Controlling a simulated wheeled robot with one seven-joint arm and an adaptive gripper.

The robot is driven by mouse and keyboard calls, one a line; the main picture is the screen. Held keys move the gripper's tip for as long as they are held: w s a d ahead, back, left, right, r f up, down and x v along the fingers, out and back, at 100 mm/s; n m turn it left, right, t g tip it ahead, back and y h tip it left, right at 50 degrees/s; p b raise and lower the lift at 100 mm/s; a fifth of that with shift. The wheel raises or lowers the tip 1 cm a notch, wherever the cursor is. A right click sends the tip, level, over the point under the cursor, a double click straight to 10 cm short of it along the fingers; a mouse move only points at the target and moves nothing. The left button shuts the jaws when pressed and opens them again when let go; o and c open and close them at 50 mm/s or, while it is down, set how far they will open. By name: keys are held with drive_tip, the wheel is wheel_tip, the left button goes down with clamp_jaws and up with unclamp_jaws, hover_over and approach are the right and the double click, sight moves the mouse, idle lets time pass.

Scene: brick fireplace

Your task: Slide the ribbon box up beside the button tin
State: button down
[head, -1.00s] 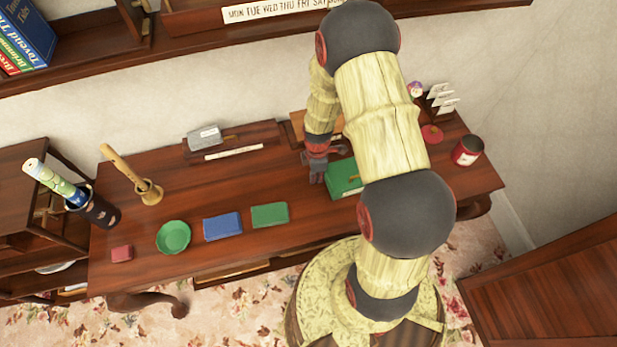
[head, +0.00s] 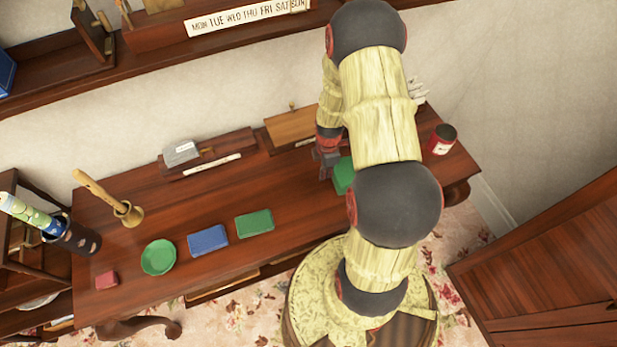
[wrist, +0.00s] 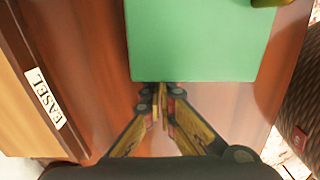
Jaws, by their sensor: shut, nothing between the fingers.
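The green box (head: 343,177), which looks like the ribbon box, lies on the desk, partly hidden behind my arm in the head view. Its flat green top fills the upper middle of the wrist view (wrist: 195,40). My gripper (head: 327,170) is low over the desk at the box's left side. In the wrist view its fingers (wrist: 162,90) are shut and empty, with the tips at the box's near edge; I cannot tell if they touch it. A red tin with a dark lid (head: 442,140), probably the button tin, stands at the desk's right end.
A green flat item (head: 254,222), a blue one (head: 208,238) and a green bowl (head: 158,257) lie to the left on the desk (head: 285,185). A tray labelled EASEL (wrist: 42,98) is behind my gripper.

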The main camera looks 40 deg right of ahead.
drive_tip(key=s+d, duration=0.2)
drive_tip(key=d, duration=0.4)
drive_tip(key=s+d, duration=0.2)
drive_tip(key=d, duration=0.4)
drive_tip(key=s+d+b, duration=0.1)
drive_tip(key=s+d, duration=0.2)
drive_tip(key=d, duration=0.4)
